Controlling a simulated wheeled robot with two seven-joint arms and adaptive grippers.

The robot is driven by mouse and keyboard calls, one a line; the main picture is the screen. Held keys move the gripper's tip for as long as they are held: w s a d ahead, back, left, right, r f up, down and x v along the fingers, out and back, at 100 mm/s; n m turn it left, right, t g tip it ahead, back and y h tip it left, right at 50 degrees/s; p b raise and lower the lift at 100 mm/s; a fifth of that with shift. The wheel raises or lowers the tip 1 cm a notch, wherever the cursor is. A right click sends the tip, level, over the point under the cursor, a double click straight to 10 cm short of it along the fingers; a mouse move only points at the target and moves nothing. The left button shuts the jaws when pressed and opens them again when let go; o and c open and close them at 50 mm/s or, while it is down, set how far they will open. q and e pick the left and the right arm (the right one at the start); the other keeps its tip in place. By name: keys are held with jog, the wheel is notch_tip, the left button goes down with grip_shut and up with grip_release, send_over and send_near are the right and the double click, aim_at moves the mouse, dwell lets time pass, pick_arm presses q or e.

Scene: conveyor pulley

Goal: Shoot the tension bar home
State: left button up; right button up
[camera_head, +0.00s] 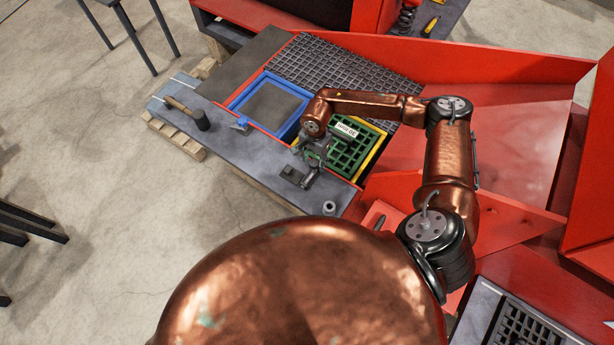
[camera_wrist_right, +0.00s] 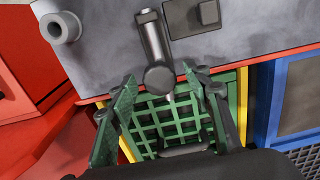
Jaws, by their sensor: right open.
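In the right wrist view, a short grey metal bar (camera_wrist_right: 154,42) with a round dark knob lies on the grey plate (camera_wrist_right: 105,50), its knob at the plate's front edge; I take it for the tension bar. It also shows small in the head view (camera_head: 312,175). My right gripper (camera_wrist_right: 160,80) is open. Its two green-tinted fingers stand on either side of the knob, with gaps, and hold nothing. In the head view the right gripper (camera_head: 315,149) is over the plate edge beside the green grid. My left gripper is not in view.
A green grid (camera_head: 350,150) in a yellow frame lies below the gripper. A blue-framed bay (camera_head: 268,103) is to its left. A mallet (camera_head: 190,113), a blue clamp (camera_head: 241,124) and a grey ring-shaped post (camera_head: 329,207) are on the plate. Red walls (camera_head: 500,65) stand to the right.

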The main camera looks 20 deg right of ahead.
jog(key=shift+r+p, duration=1.1)
jog(key=shift+r, duration=1.85)
jog(key=shift+s+f, duration=0.1)
jog(key=shift+f, duration=0.05)
